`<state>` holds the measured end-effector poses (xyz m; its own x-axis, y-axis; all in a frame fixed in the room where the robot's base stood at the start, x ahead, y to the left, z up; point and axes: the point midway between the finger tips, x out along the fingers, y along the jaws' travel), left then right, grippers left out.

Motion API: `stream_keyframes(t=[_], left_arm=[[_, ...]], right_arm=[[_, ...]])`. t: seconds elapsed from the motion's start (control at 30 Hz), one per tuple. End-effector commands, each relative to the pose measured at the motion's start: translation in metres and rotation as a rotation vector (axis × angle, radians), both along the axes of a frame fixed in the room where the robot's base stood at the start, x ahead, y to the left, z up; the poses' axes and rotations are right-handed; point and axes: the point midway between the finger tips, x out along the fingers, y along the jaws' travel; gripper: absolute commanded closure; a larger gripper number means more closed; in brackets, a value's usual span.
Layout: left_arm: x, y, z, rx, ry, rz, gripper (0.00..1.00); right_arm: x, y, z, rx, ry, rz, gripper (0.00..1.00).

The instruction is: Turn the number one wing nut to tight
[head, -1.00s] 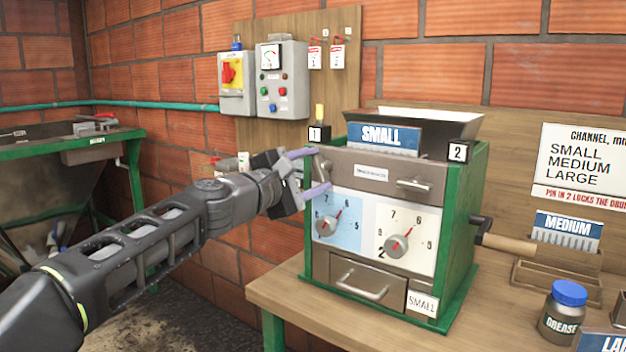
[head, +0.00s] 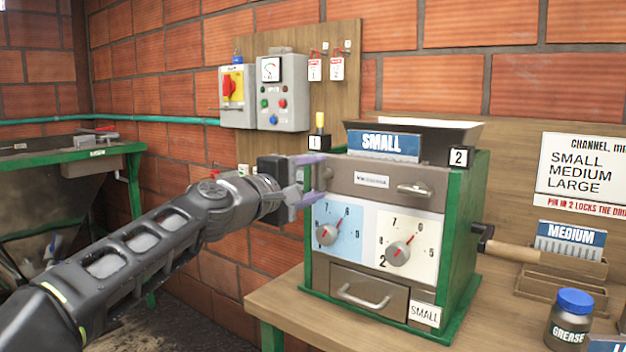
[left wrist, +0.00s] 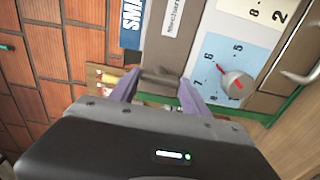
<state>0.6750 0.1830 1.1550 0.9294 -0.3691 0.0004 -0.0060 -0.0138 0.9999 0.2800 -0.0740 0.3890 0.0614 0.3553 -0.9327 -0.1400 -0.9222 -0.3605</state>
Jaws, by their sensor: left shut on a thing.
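The pulper is a grey and green box on the table, with a "1" tag (head: 315,142) at its upper left and a "2" tag (head: 459,156) at its upper right. My left gripper (head: 310,180) is at the left end of the grey top panel, below the "1" tag. Its purple fingers are on either side of the number one wing nut, a grey-brown piece (left wrist: 160,80) between them in the left wrist view. The nut is largely hidden in the head view. The number two wing nut (head: 415,189) is free at the panel's right. My right gripper is out of view.
Below the panel are a blue dial (head: 327,235) and a white dial (head: 399,254), then a drawer (head: 366,291). A crank handle (head: 508,247) sticks out at the right. A grease jar (head: 568,318) stands on the table (head: 262,297). Switch boxes (head: 276,92) hang behind.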

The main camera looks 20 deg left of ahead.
Motion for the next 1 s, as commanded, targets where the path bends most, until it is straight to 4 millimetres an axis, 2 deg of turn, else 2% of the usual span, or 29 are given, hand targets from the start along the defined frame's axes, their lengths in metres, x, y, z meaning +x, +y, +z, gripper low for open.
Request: stream_keyframes(t=[0.1,0.13,0.4,0.77,1.0], left_arm=[[0.0,-0.001,-0.001,0.004,0.001,-0.002,0.86],[0.0,-0.001,-0.001,0.004,0.001,-0.002,0.45],[0.0,0.0,-0.001,0.001,0.001,-0.001,0.24],[-0.006,0.003,0.0,0.0,0.0,0.0,0.24],[-0.038,0.016,-0.001,0.001,-0.001,0.001,0.24]], right_arm=[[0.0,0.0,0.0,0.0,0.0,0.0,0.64],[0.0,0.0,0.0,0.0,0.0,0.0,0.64],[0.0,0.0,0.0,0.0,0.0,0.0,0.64],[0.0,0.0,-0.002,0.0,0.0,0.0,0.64],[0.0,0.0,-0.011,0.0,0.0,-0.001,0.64]])
